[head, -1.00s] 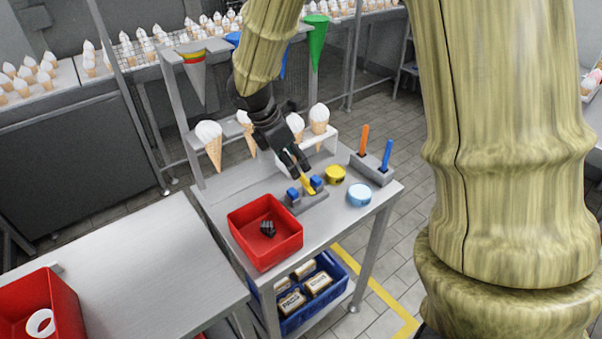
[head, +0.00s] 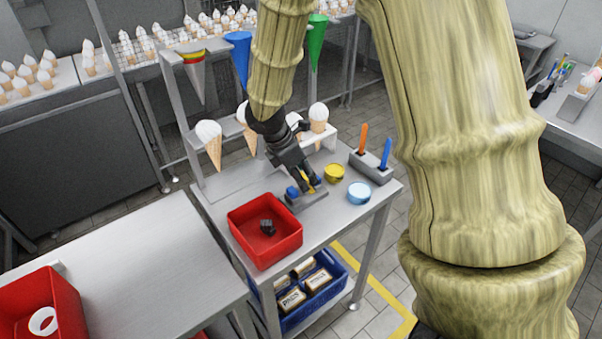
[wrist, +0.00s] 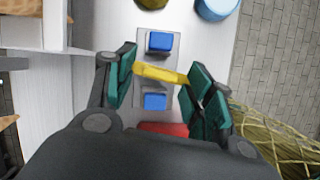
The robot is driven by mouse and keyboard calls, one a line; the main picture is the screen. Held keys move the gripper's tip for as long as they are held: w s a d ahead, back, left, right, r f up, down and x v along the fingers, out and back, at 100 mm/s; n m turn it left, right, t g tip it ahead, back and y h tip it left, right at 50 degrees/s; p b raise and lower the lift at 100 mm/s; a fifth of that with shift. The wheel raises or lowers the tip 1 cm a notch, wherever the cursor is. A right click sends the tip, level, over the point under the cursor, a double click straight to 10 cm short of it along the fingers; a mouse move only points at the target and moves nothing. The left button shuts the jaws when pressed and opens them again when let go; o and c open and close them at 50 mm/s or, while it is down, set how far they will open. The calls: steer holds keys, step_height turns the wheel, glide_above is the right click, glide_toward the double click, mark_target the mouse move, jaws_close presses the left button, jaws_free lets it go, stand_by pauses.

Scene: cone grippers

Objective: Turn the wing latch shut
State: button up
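The wing latch has a yellow wing (wrist: 161,74) on a grey base plate (wrist: 145,88) between two blue blocks, one above (wrist: 160,42) and one below (wrist: 155,101) it in the wrist view. The wing lies crosswise to the row of blocks, slightly tilted. In the head view the base plate (head: 316,199) is on the metal table, partly hidden by my gripper (head: 311,184). My gripper (wrist: 163,77) is open and down at the latch, with one finger by each end of the wing. I cannot tell whether the fingers touch it.
A red bin (head: 287,243) with a small dark object stands left of the latch. A yellow round container (head: 334,173), a light blue one (head: 358,192) and a grey holder (head: 370,173) with orange and blue sticks stand right. Ice cream cones (head: 208,135) stand behind.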

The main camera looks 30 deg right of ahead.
steer(key=c, duration=0.7)
steer(key=shift+r+m+p, duration=0.15)
steer(key=shift+m+p, duration=0.25)
steer(key=shift+p, duration=0.15)
steer(key=shift+w+r+m+g+p, duration=0.15)
steer(key=shift+m+g+p, duration=0.35)
steer(key=shift+m+p, duration=0.55)
steer(key=m+g+y+p, duration=0.1)
steer(key=m+p, duration=0.2)
steer(key=m, duration=0.1)
steer(key=shift+w+d+p, duration=0.1)
steer(key=shift+p, duration=0.3)
steer(key=m+p, duration=0.1)
steer(key=m, duration=0.1)
steer(key=m+g+y+p, duration=0.1)
steer(key=m, duration=0.1)
steer(key=shift+w+d+m+g, duration=0.1)
steer(key=shift+d+m+g, duration=0.05)
steer(key=shift+m+g, duration=0.2)
steer(key=m+y, duration=0.1)
steer(key=m, duration=0.1)
steer(key=m+y+p, duration=0.1)
steer(key=m, duration=0.1)
steer(key=shift+d+f, duration=0.15)
steer(key=shift+f, duration=0.05)
steer(key=shift+w+m, duration=0.1)
steer(key=shift+m, duration=0.2)
